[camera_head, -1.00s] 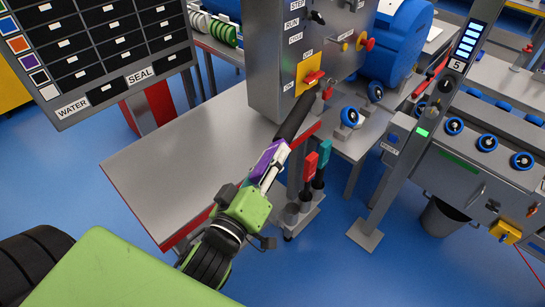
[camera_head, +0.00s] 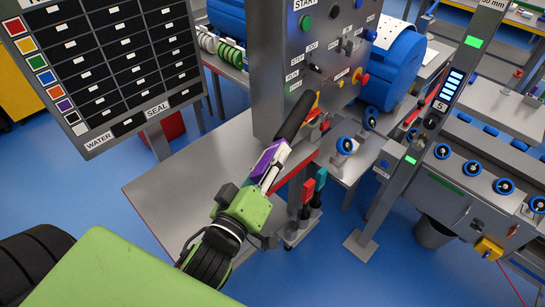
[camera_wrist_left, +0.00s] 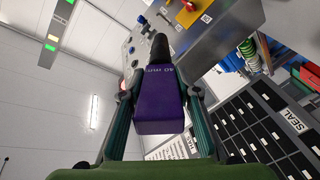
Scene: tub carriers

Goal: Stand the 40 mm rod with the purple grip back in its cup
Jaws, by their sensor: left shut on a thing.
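My left gripper (camera_head: 268,168) is shut on the purple grip (camera_head: 267,160) of the rod. The rod's dark shaft (camera_head: 294,117) points up and right, in front of the grey control cabinet. In the left wrist view the purple grip (camera_wrist_left: 160,110), marked 40 mm, sits between the two fingers, with the dark shaft (camera_wrist_left: 159,48) beyond it. A low rack (camera_head: 290,242) with dark cups stands on the floor right of the gripper. It holds a red-gripped rod (camera_head: 308,190) and a teal-gripped rod (camera_head: 321,178). My arm and gripper partly hide the rack's near side. My right gripper is out of view.
A grey table (camera_head: 165,190) with red edging lies behind and left of the gripper. The control cabinet (camera_head: 275,70) stands close beyond the rod. A grey post (camera_head: 395,190) stands right of the rack. Blue floor (camera_head: 320,270) is clear at the front.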

